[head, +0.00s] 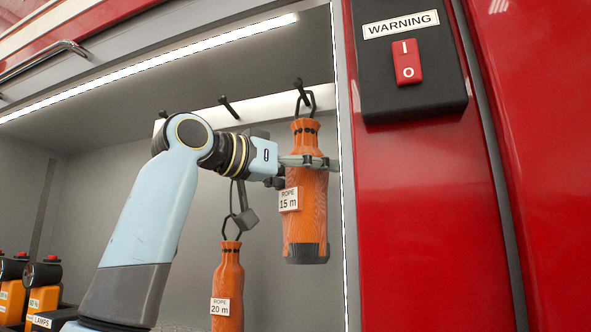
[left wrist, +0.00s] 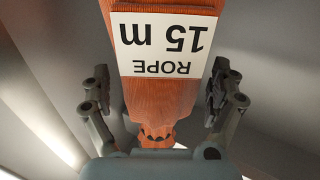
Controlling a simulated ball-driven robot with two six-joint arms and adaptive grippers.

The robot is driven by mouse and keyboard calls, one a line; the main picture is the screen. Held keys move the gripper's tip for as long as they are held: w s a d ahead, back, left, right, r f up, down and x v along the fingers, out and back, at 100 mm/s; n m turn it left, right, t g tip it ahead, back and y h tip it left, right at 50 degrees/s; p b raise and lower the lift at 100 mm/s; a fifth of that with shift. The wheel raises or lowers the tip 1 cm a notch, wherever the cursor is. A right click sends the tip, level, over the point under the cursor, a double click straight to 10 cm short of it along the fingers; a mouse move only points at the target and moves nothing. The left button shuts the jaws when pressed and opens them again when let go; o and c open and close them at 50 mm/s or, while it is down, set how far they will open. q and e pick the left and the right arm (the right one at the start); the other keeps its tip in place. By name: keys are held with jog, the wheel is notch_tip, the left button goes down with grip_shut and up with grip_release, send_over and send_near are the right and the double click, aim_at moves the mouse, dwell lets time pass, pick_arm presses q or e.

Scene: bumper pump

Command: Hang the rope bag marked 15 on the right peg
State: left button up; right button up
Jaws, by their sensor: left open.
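The orange rope bag marked 15 m (head: 306,215) hangs upright below the right peg (head: 298,84). Its dark ring (head: 305,103) is at that peg and appears to hang on it. My left gripper (head: 305,161) is at the bag's upper body, with its fingers open. In the left wrist view the 15 m bag (left wrist: 160,95) stands between the two fingers, with a visible gap on each side. The label appears upside down there. The ring and peg are out of that view. My right gripper is not in view.
An orange bag marked 20 m (head: 227,283) hangs lower, left of the 15 m bag. The middle peg (head: 228,106) and left peg (head: 163,114) sit along the rail. Lamps (head: 42,285) stand lower left. A red panel with a warning switch (head: 407,62) borders the compartment's right side.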

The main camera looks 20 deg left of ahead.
pick_arm(q)
jog(key=v, duration=1.2)
jog(key=shift+d, duration=0.1)
